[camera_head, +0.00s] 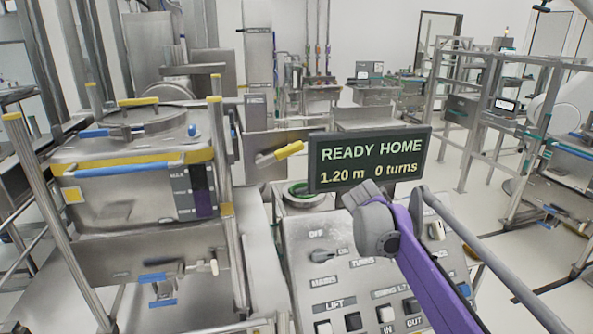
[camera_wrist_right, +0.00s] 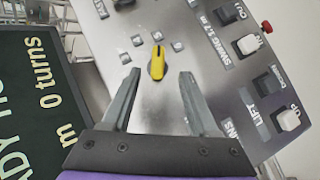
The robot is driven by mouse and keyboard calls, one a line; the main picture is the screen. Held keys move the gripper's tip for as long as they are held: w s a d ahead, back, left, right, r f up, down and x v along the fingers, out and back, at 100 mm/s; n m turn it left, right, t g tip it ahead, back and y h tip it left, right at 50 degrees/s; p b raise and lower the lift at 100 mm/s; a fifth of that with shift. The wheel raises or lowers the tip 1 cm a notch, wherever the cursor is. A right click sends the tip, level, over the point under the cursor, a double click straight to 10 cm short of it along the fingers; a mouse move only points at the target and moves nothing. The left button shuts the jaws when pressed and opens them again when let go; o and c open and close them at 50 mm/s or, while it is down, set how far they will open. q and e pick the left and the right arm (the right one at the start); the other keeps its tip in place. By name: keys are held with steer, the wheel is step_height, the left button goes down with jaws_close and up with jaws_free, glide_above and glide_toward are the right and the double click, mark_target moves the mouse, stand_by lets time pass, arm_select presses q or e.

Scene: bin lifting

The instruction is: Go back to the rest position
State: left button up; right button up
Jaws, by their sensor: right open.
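My right gripper (camera_wrist_right: 159,73) is open and empty in the right wrist view, its two fingers apart. A yellow selector knob (camera_wrist_right: 157,63) on the grey control panel (camera_wrist_right: 200,65) shows between the fingertips; I cannot tell whether they touch it. In the head view my purple right arm reaches over the same control panel (camera_head: 335,256), and its fingers cannot be made out. A dark display (camera_head: 368,160) above the panel reads "READY HOME", "1.20 m" and "0 turns". My left gripper is in neither view.
A metal vessel with a yellow band (camera_head: 190,160) stands in a post frame at the left. White and dark rocker switches (camera_head: 387,314) line the panel's lower part. A metal rack (camera_head: 468,120) stands at the right. Pale floor (camera_head: 400,225) is open behind the panel.

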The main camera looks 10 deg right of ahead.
steer(key=s+a+f+m+y, duration=0.2)
steer(key=s+a+f, duration=0.3)
steer(key=s, duration=0.5)
steer(key=s+a+f+m+y, duration=0.2)
steer(key=s+a+f+m, duration=0.2)
steer(key=s, duration=0.6)
steer(key=s+a+f+m+y, duration=0.2)
steer(key=s+a+f+m, duration=0.1)
steer(key=s+a+f, duration=0.4)
steer(key=s+f, duration=0.2)
steer(key=shift+s+a+m+t+y, duration=0.3)
steer(key=shift+s+m+t, duration=0.1)
